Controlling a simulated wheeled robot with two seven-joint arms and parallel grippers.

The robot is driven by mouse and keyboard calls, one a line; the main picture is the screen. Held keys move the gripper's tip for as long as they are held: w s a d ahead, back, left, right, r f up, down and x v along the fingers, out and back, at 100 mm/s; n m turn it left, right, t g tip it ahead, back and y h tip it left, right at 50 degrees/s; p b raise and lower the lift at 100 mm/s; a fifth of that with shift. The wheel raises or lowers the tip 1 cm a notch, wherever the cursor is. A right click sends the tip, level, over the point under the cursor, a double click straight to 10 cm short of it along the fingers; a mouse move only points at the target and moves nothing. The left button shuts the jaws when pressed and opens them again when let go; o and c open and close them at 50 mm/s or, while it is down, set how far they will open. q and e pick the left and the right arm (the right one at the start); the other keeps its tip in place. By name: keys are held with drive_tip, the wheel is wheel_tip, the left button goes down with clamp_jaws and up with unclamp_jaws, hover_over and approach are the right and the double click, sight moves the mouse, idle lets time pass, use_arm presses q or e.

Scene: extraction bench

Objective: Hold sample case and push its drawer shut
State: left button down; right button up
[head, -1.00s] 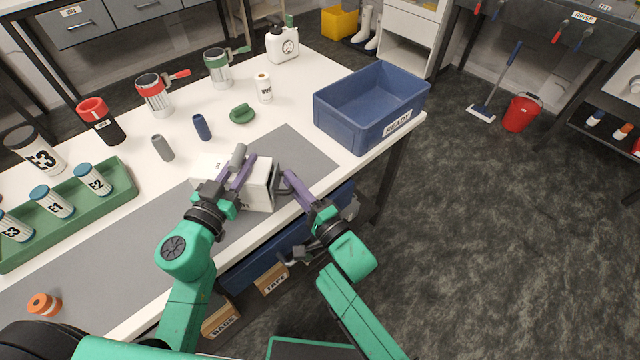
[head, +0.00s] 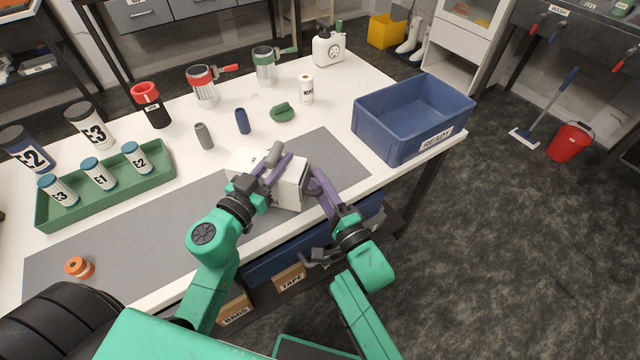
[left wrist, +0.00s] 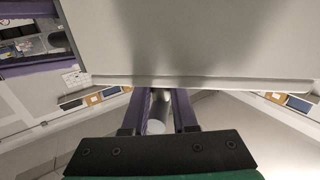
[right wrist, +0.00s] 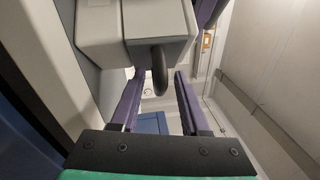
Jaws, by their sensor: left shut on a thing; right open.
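The white sample case (head: 290,192) lies on the grey mat near the bench's front edge. My left gripper (head: 277,165) is shut on the case's grey handle (head: 274,150) from above. In the left wrist view the handle (left wrist: 158,112) sits between the fingers, below a broad pale case face (left wrist: 190,40). My right gripper (head: 315,174) is open at the case's right end. In the right wrist view the drawer front (right wrist: 158,18) faces me, with its dark looped pull (right wrist: 159,70) between the open fingers. Whether they touch it, and how far the drawer stands out, I cannot tell.
A blue READY crate (head: 408,145) stands to the right on the bench. A green rack (head: 105,200) with labelled vials is at the left. Bottles, mugs and a green lid (head: 283,112) stand behind the mat. An orange cap (head: 79,267) lies at front left.

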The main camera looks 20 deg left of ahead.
use_arm(q)
drive_tip(key=shift+f, duration=0.1)
use_arm(e)
drive_tip(key=shift+d, duration=0.1)
drive_tip(key=v, duration=1.2)
use_arm(q)
drive_tip(key=c, duration=0.6)
unclamp_jaws()
drive_tip(key=shift+w, duration=0.1)
